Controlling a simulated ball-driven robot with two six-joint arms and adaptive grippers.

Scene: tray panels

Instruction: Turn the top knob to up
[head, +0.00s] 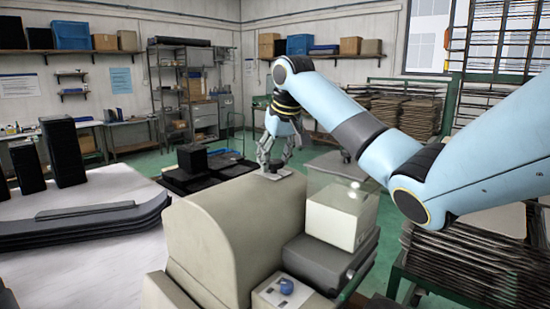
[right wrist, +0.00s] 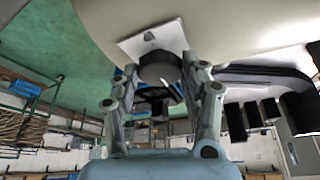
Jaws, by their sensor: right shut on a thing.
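A dark round knob (right wrist: 160,67) sits on a small white plate (right wrist: 135,46) in the right wrist view. The plate also shows in the head view on top of the beige housing (head: 215,225), at its far end. My right gripper (head: 272,164) reaches down to that plate from behind. In the right wrist view, the fingers of this gripper (right wrist: 161,72) are shut on the dark knob, one on each side. My left gripper is not in view.
A blue knob (head: 286,286) sits on a lower plate at the housing's near side. A cream box (head: 336,222) on a dark grey block (head: 322,262) stands right of the housing. Dark trays (head: 85,222) lie on the white table at left. Dark crates (head: 200,176) stand behind.

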